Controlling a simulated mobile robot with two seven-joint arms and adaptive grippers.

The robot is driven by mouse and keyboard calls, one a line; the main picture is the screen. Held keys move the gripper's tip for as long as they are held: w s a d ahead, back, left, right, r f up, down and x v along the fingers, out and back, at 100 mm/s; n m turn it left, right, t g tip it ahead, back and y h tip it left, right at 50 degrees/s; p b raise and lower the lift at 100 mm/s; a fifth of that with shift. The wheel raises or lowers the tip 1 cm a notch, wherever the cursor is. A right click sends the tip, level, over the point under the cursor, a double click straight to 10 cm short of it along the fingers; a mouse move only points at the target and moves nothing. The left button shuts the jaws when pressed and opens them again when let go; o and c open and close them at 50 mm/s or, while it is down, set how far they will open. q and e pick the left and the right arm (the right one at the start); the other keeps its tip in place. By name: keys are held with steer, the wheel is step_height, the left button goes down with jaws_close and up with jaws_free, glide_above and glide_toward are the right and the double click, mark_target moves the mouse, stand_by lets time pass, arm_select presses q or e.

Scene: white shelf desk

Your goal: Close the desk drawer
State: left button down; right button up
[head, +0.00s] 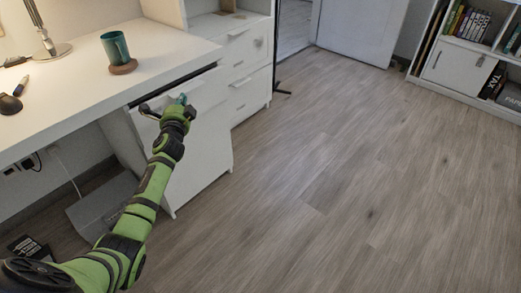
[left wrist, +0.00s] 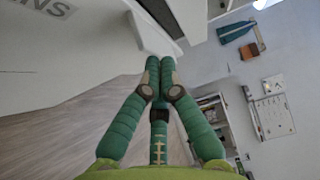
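The white desk (head: 75,75) runs along the left of the head view. Its drawer (head: 207,88) sits below the desktop at the right end and stands partly out, with a dark gap along its top. My left gripper (head: 181,101) is at the drawer's front and covers part of it; I cannot tell whether it touches. In the left wrist view my left gripper's green fingers (left wrist: 159,82) are drawn together with nothing seen between them, just below a white edge (left wrist: 152,35). My right gripper is not in view.
A white drawer unit (head: 246,80) stands beyond the desk. A grey box (head: 100,205) is under the desk. The wooden floor (head: 350,190) at right is clear.

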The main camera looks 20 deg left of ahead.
arm_select(q)
steer(key=shift+w+a+r, duration=0.1)
steer(key=shift+w+a, duration=0.1)
steer(key=shift+a, duration=0.4)
steer(key=shift+w+a+r, duration=0.1)
steer(key=shift+w+a, duration=0.1)
steer(key=shift+a, duration=0.35)
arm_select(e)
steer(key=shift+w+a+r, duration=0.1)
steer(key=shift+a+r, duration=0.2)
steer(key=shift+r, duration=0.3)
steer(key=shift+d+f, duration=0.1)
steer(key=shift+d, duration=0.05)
